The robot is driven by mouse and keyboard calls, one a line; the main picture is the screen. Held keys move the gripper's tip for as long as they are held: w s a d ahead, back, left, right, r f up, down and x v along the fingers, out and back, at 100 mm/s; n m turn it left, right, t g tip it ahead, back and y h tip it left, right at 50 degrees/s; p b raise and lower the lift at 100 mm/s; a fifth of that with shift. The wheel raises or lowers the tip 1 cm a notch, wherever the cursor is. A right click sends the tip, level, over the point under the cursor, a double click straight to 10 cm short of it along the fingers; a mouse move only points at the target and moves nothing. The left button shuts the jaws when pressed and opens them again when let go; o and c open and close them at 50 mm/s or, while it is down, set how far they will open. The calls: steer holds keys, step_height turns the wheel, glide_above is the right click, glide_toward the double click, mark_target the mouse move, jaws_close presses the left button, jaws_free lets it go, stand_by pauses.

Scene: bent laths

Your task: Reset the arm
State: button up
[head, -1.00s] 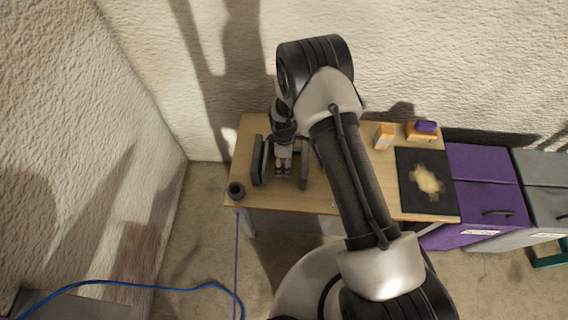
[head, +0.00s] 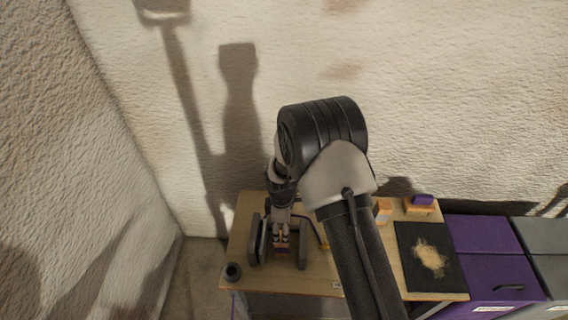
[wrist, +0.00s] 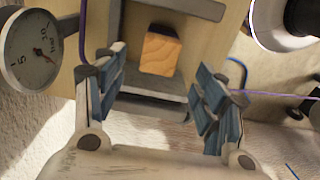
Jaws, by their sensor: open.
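My gripper (wrist: 160,85) is open in the wrist view, its blue-padded fingers spread apart. The orange-brown end of a wooden block (wrist: 160,50) shows between and beyond the fingers, with no visible contact. In the head view my gripper (head: 281,240) points down over the left part of the wooden table (head: 330,272). It is between two dark grey uprights (head: 302,247). A small purple patch shows just below the fingers, too small to identify. My arm hides the middle of the table.
A round dial gauge (wrist: 32,48) is close on the left in the wrist view. A black mat (head: 410,282) with a tan patch lies at right, beside purple cabinets (head: 485,235). The wall stands behind.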

steer(key=s+d+r+m+t, duration=0.1)
steer(key=s+d+r+m, duration=0.15)
steer(key=r, duration=0.65)
steer(key=s+d+r+m, duration=0.1)
steer(key=d+r+m, duration=0.2)
steer(key=r, duration=0.6)
steer(key=s+d+r+m+t, duration=0.1)
steer(key=d+r+m, duration=0.15)
steer(key=r, duration=0.65)
steer(key=s+d+r+m+t, duration=0.1)
steer(key=s+d+r+m, duration=0.1)
steer(key=s, duration=0.5)
steer(key=s+d+r+m, duration=0.3)
steer(key=s+r+m, duration=0.1)
steer(key=s, duration=0.3)
steer(key=s+d+r+m+t, duration=0.1)
steer(key=s+d+r+m, duration=0.2)
steer(key=s, duration=0.4)
steer(key=shift+r+t, duration=0.3)
steer(key=shift+r, duration=0.55)
steer(key=shift+d, duration=0.1)
